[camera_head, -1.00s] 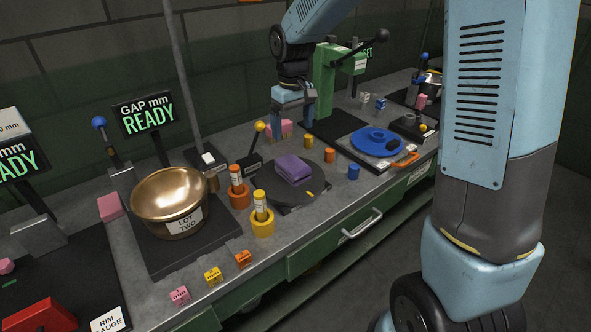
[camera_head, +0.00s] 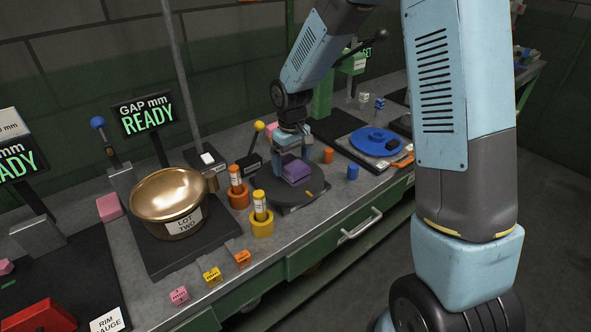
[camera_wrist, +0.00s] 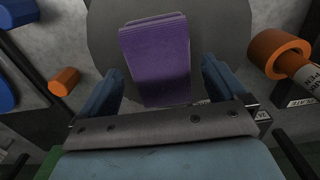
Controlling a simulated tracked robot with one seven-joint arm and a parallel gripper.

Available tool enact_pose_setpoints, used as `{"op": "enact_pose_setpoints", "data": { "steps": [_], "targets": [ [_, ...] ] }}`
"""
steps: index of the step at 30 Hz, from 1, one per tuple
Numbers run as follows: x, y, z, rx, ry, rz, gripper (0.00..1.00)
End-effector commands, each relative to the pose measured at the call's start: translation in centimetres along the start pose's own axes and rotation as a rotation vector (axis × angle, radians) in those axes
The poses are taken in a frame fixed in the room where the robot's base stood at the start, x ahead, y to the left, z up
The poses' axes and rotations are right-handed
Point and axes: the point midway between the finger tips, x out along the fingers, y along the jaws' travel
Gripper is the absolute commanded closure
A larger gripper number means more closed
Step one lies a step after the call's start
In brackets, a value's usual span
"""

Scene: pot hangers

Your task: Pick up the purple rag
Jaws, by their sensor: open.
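The purple rag (camera_head: 293,171) is a folded stack lying on a dark round plate (camera_head: 262,192) on the bench. In the wrist view the rag (camera_wrist: 158,58) lies between and beyond the two blue fingers. My gripper (camera_head: 291,162) is above the rag with its fingers on either side of it, pointing down. In the wrist view my gripper (camera_wrist: 160,85) is open, with gaps between each finger and the rag. The fingers partly hide the rag in the head view.
A brass pot (camera_head: 172,203) stands to the left. Orange and yellow holders with upright labelled cylinders (camera_head: 238,188) (camera_head: 261,215) stand close to the plate's left. A yellow-knobbed lever (camera_head: 257,130) is behind it.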

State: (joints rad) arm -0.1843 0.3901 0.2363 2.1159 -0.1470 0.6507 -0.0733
Motion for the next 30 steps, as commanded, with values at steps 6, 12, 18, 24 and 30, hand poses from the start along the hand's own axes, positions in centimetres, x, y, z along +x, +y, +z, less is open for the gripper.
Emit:
{"op": "enact_pose_setpoints", "data": {
  "steps": [6, 12, 18, 24, 30],
  "targets": [
    [1.8, 0.0, 0.0, 0.0, -0.001, 0.0, 0.02],
    [1.8, 0.0, 0.0, 0.0, 0.0, 0.001, 0.02],
    [1.8, 0.0, 0.0, -0.001, 0.0, 0.0, 0.18],
    [1.8, 0.0, 0.0, -0.001, 0.0, 0.0, 0.38],
    [1.8, 0.0, 0.0, -0.001, 0.0, 0.0, 0.57]
  ]
}}
